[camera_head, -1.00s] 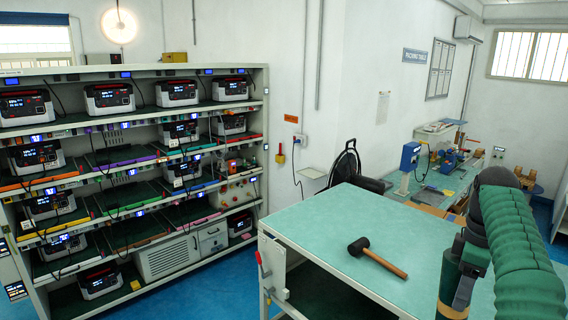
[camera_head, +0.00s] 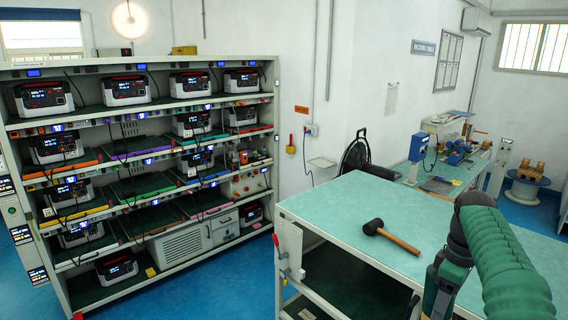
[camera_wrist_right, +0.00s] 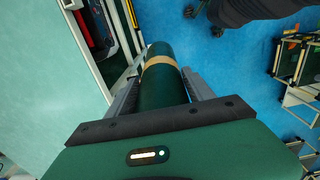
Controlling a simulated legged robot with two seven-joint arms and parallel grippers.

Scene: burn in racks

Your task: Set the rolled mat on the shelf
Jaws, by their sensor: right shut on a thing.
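The rolled mat (camera_wrist_right: 163,95) is a dark green cylinder with a tan band around it. In the right wrist view it lies lengthwise between the fingers of my right gripper (camera_wrist_right: 161,76), which is shut on it. In the head view my right gripper (camera_head: 438,292) is at the lower right, beside the table's front edge, and the mat cannot be made out clearly there. A tall rack (camera_head: 140,227) with several shelves stands at the left. A lower shelf (camera_head: 345,280) shows under the table. My left gripper is not in view.
The green-topped table (camera_head: 345,208) carries a black-headed mallet (camera_head: 390,236). The rack holds several power units (camera_head: 122,90), coloured trays and cables. Blue floor (camera_head: 190,290) lies open between rack and table. A workbench (camera_head: 450,175) stands at the back right.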

